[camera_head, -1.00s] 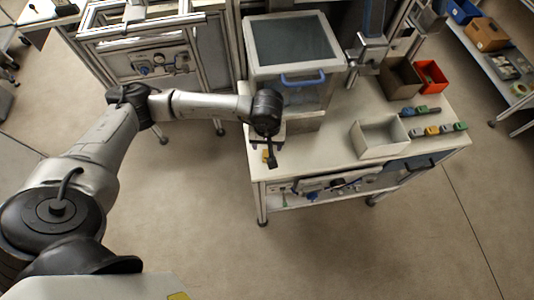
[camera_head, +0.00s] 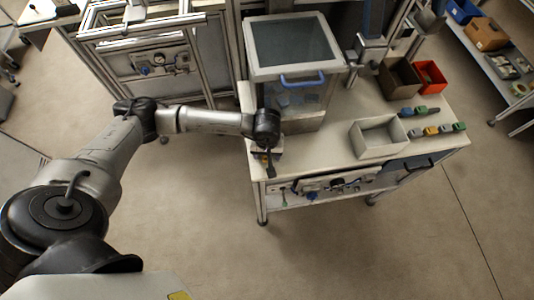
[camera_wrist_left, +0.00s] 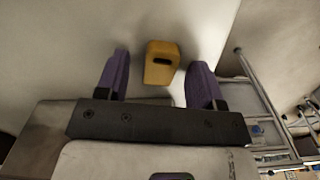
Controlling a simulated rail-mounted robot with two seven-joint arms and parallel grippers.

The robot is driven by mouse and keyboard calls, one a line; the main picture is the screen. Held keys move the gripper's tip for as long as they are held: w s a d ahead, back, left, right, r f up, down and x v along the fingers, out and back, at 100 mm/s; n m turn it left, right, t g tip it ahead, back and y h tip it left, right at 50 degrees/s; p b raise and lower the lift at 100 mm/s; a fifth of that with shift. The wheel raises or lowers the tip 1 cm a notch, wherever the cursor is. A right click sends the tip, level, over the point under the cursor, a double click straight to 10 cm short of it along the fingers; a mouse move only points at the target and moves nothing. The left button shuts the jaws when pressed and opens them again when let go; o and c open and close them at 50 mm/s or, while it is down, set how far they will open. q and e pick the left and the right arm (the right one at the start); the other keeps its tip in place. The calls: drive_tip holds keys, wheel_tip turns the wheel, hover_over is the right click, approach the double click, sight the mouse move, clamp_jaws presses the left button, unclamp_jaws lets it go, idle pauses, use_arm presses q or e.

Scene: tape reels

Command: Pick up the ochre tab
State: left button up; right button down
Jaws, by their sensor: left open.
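The ochre tab (camera_wrist_left: 161,62) is a small block with a dark slot, lying on the pale bench top in the left wrist view. My left gripper (camera_wrist_left: 160,78) is open, with its two purple-padded fingers on either side of the tab and visible gaps between. I cannot tell how far above the bench top the fingertips are. In the head view the left gripper (camera_head: 268,168) points down at the bench's front left corner and hides the tab. My right gripper is not in view.
The bench (camera_head: 325,155) also holds a clear-sided box with a blue handle (camera_head: 302,79), an open pale bin (camera_head: 380,137), a brown bin (camera_head: 400,77) and an orange bin (camera_head: 431,76). Several small coloured blocks (camera_head: 431,131) stand at the right. Bench between box and pale bin is clear.

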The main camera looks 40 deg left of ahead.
use_arm(q)
drive_tip(key=shift+c, duration=0.3)
drive_tip(key=c, duration=0.9)
drive_tip(key=shift+c, duration=0.2)
drive_tip(key=shift+r, duration=0.15)
